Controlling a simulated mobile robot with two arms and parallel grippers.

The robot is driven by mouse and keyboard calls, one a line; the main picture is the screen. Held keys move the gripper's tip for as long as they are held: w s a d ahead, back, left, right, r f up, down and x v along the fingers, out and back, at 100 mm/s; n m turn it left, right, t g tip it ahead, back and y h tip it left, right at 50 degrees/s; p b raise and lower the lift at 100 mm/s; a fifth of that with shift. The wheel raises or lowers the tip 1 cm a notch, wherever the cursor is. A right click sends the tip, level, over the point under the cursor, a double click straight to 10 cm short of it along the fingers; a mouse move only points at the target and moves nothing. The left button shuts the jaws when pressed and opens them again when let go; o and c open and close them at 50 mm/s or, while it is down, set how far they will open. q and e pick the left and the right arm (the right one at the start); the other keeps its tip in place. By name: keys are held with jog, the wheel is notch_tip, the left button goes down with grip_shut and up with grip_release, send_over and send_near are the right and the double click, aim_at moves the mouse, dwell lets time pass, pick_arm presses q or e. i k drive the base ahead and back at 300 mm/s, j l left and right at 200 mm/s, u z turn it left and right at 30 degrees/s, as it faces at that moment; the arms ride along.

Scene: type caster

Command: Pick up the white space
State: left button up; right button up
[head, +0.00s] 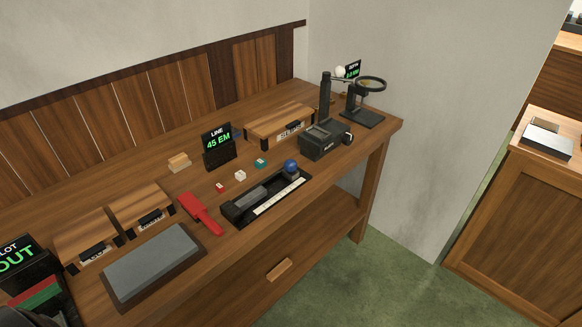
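The white space, a small white block (240,175), lies on the wooden workbench (165,221) near its middle. A small red block (220,187) lies to its left and a small teal block (261,162) to its right, both apart from it. Neither of my grippers shows clearly in the head view. A dark shape at the bottom left corner is too cut off to identify.
A black tray (235,211) with a blue knob (291,166) sits in front of the blocks. A red tool (199,214) and a grey slab (152,265) lie left. A "LINE 45 EM" sign (219,147) stands behind. A magnifier stand (362,118) is at the right end.

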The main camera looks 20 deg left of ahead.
aim_at(240, 176)
jog(key=i+j+u, duration=0.25)
jog(key=u, duration=0.15)
jog(key=i+j+u, duration=0.15)
jog(key=i+u, duration=0.15)
jog(key=u, duration=0.15)
jog(key=i+u, duration=0.4)
jog(key=k, duration=0.05)
